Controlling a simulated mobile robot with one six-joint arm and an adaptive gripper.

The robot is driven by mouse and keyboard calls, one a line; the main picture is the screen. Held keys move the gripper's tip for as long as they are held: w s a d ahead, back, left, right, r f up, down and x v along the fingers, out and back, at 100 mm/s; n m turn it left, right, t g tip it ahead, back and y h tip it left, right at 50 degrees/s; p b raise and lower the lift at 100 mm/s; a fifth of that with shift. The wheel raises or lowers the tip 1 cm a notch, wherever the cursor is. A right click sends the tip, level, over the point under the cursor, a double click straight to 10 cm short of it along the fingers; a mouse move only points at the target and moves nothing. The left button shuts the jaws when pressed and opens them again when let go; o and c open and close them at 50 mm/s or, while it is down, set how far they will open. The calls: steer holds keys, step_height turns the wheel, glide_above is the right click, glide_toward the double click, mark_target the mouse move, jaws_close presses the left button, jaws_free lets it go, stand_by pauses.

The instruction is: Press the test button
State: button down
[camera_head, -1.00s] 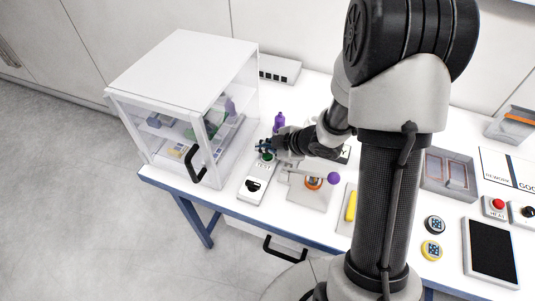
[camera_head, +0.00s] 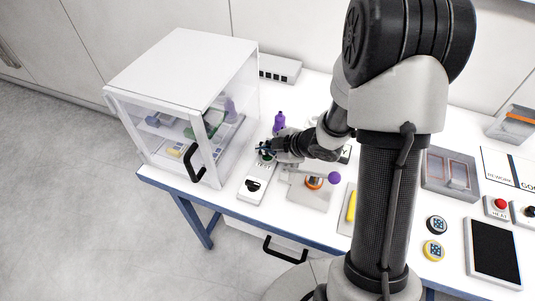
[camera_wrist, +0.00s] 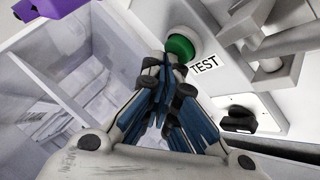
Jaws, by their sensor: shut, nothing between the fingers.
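The green test button (camera_wrist: 181,46) sits in a pale round collar on a light panel in the wrist view, beside a label reading TEST (camera_wrist: 204,65). My gripper (camera_wrist: 165,62) is shut and empty. Its fingertips overlap the button's near edge in that view; I cannot tell whether they touch it. In the head view, my gripper (camera_head: 266,147) is over the far end of the white test unit (camera_head: 253,187), and only a little green of the button shows beneath it.
A clear-walled cabinet (camera_head: 181,65) with a black handle stands close on the left. A purple bottle (camera_head: 280,121) stands just behind my gripper. A fixture with a purple-knobbed lever (camera_head: 334,178) is close on the right. A black knob (camera_wrist: 238,119) is on the unit.

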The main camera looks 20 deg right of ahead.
mark_target(266, 156)
steer(key=shift+f, duration=0.3)
steer(key=shift+r, duration=0.1)
stand_by(0.4)
steer(key=shift+r+p, duration=0.7)
steer(key=shift+r, duration=0.15)
step_height(266, 156, up, 5)
steer(key=p, duration=0.5)
stand_by(0.5)
